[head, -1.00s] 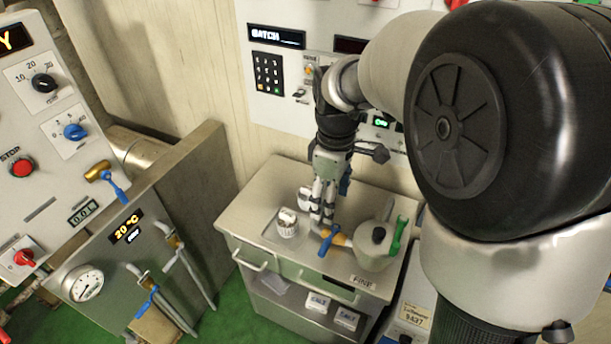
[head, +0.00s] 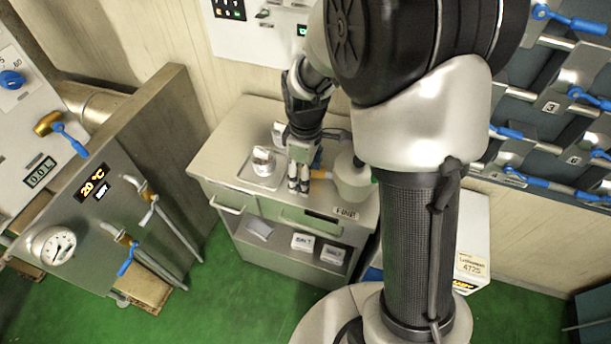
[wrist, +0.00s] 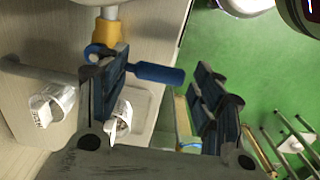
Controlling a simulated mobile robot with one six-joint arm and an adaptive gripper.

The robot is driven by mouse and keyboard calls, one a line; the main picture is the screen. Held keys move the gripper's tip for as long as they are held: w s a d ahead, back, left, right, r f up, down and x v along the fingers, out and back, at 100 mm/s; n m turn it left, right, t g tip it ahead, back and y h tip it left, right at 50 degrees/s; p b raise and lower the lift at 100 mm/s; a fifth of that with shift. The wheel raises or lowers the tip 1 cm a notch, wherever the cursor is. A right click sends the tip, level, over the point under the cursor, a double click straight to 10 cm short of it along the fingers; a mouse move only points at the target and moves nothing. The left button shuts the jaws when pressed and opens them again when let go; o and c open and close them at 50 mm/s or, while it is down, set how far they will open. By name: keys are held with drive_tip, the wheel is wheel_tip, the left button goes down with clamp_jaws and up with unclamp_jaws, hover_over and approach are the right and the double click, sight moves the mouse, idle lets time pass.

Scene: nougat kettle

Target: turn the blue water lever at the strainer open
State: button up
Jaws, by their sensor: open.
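The strainer pot (head: 352,182) stands on the right of the steel cabinet top, with a brass valve (head: 319,172) on its left side. The valve also shows in the wrist view (wrist: 106,32). The blue lever (wrist: 155,73) extends from the brass valve to the right in the wrist view; my gripper hides it in the head view. My gripper (head: 298,188) is at the cabinet's front edge, fingers pointing down. In the wrist view my gripper (wrist: 165,95) is open, and the lever's free end appears between its fingers. The left finger overlaps the lever near its pivot; contact cannot be told.
A white labelled cup (head: 263,162) stands on a small tray (head: 244,173) left of my gripper. The cabinet (head: 225,160) has drawer handles in front. Another blue lever (head: 70,140) is on the left panel. Blue-handled racks are at right. Green floor (head: 210,300) is free in front.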

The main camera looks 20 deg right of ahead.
drive_tip(key=shift+f, duration=0.2)
clamp_jaws()
idle(0.7)
